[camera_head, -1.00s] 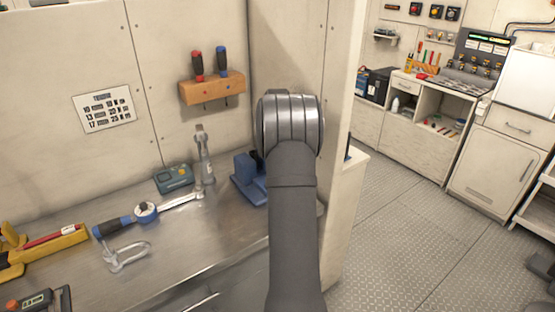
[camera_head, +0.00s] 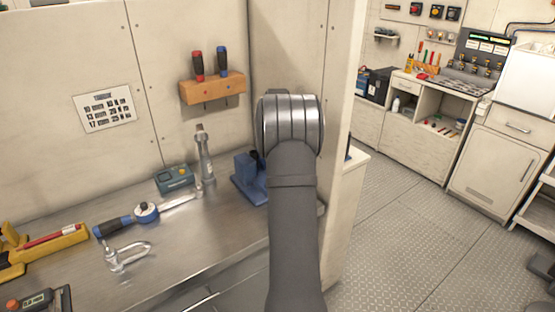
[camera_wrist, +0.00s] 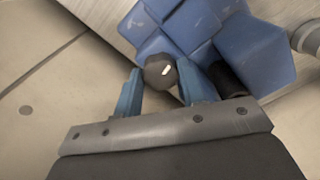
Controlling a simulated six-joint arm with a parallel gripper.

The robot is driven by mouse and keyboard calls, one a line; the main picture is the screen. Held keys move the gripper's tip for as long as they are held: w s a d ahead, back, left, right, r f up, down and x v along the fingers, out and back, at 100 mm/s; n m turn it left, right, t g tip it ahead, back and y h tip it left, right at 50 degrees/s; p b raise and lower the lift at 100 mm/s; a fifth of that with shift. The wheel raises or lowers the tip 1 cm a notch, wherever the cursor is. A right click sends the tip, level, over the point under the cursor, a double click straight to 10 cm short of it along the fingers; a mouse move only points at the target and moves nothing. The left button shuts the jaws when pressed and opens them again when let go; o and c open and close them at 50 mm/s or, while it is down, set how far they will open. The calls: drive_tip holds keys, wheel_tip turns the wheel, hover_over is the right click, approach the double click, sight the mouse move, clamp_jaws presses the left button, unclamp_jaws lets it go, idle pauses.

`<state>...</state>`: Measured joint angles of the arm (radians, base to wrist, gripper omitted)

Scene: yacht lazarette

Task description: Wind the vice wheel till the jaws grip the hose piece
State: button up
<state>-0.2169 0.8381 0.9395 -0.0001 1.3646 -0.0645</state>
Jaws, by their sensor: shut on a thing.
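The blue vice (camera_head: 248,180) stands at the right end of the metal bench, partly hidden behind my arm in the head view. In the wrist view, the blue vice body (camera_wrist: 255,50) fills the top. My gripper (camera_wrist: 160,80) is shut on a dark faceted knob (camera_wrist: 159,71), which I take to be the vice wheel's hub, with one blue finger on each side. A black cylinder (camera_wrist: 228,78) beside the vice body may be the hose piece. Whether the jaws touch it cannot be told. My gripper is hidden in the head view.
On the bench (camera_head: 190,245) lie a ratchet wrench (camera_head: 146,212), a shackle (camera_head: 128,255), a green-grey box (camera_head: 174,179) and a standing metal tool (camera_head: 204,155). A wooden screwdriver rack (camera_head: 212,89) hangs on the wall. A partition (camera_head: 345,110) stands close right of my arm.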

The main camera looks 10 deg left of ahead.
drive_tip(key=o, duration=1)
wheel_tip(320, 180, up, 18)
drive_tip(key=shift+f, duration=0.25)
